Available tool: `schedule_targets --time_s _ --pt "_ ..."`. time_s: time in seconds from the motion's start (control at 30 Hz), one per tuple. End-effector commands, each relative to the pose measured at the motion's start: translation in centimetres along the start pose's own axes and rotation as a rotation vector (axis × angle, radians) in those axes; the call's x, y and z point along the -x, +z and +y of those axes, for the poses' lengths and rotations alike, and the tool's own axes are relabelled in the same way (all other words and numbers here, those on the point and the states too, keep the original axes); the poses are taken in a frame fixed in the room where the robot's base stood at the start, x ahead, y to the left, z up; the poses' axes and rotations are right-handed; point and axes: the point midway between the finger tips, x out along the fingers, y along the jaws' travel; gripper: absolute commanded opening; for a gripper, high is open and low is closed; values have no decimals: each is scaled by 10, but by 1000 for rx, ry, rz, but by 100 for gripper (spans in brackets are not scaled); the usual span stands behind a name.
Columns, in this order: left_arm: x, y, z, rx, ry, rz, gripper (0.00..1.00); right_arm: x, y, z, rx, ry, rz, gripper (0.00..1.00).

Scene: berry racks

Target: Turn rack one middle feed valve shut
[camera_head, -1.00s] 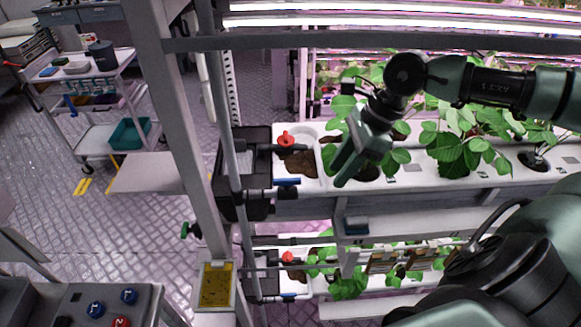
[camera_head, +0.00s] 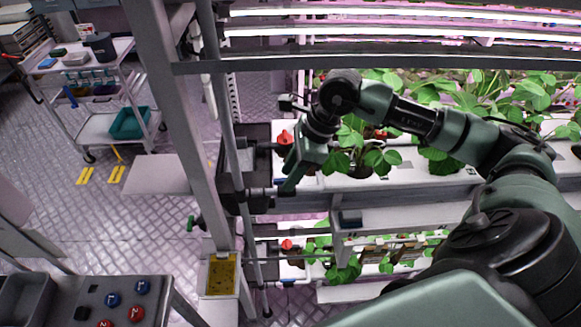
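On the rack's middle tier, a red valve knob (camera_head: 285,137) sits at the left end of the white planting trough, beside a black box. My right gripper (camera_head: 290,186) hangs just right of and below this knob, pointing down-left, with its tips over the pipework at the trough's end. I cannot tell whether it touches anything, and its finger gap does not show clearly. The spot where a blue handle showed earlier is now hidden behind the gripper. A second red knob (camera_head: 286,244) shows on the lower tier. My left gripper is not in view.
A grey upright post (camera_head: 170,110) and pipes stand left of the valves. Strawberry plants (camera_head: 375,160) fill the trough on the right. A green valve handle (camera_head: 192,223) and a yellow panel (camera_head: 221,275) are lower left. A trolley (camera_head: 100,125) stands further left on open floor.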

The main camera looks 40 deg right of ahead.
Motion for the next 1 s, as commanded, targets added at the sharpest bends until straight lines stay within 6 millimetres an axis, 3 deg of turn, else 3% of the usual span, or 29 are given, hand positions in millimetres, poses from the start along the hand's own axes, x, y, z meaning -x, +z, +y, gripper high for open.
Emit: schedule_targets --time_s 0.27,0.4,0.73,1.0 --pt "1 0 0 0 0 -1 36 -2 -1 0 1 0 0 35" --pt "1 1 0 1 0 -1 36 -2 -1 0 1 0 0 1" --pt "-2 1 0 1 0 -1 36 -3 -1 0 -11 -7 0 0" --pt "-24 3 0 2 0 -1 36 -6 -2 1 -118 -55 -1 0"
